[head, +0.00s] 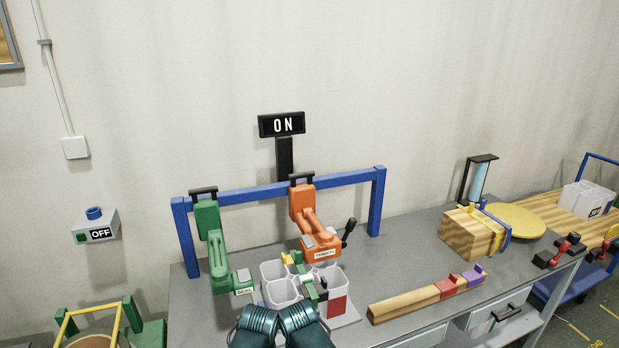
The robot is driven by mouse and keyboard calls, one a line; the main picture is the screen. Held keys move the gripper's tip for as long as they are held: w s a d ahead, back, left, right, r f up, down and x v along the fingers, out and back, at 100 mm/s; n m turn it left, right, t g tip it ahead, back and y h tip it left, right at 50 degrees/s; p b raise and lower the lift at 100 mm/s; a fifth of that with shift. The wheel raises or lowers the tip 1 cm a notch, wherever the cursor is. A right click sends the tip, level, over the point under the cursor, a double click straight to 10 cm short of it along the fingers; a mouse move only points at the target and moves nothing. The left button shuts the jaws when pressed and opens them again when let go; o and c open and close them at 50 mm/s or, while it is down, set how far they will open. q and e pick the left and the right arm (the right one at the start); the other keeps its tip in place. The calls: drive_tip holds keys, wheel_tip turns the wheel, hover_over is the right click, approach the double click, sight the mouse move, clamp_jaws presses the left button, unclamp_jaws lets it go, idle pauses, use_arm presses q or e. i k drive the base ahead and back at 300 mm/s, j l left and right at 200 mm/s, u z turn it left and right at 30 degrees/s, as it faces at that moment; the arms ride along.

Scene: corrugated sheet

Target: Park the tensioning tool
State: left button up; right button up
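The orange tensioning tool (313,222) is upright at the blue rail, its black top handle at the crossbar. Its label is too small to read surely, and a black lever sticks out at its right. I cannot tell whether it hangs or is held. A green tool (213,247) labelled SEAL is at the rail to its left. My teal forearms reach in from the bottom. My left gripper (293,259) and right gripper (317,288) are small and overlap just below the orange tool, over the white bins. Their fingers are unclear.
The blue rail (252,194) stands on the grey bench (390,262). White bins (280,288) sit before it. A wooden bar (408,300) with red and purple blocks lies right. A strapped wooden box (468,236) and yellow disc (515,220) are farther right.

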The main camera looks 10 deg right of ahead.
sight(300, 195)
drive_tip(key=l+u, duration=0.45)
drive_tip(key=l, duration=1.5)
drive_tip(key=i+l+u, duration=0.1)
drive_tip(key=l, duration=0.25)
drive_tip(key=i+l+u, duration=0.1)
drive_tip(key=l, duration=0.25)
drive_tip(key=i+l, duration=0.15)
drive_tip(key=l, duration=0.2)
drive_tip(key=j+u, duration=0.05)
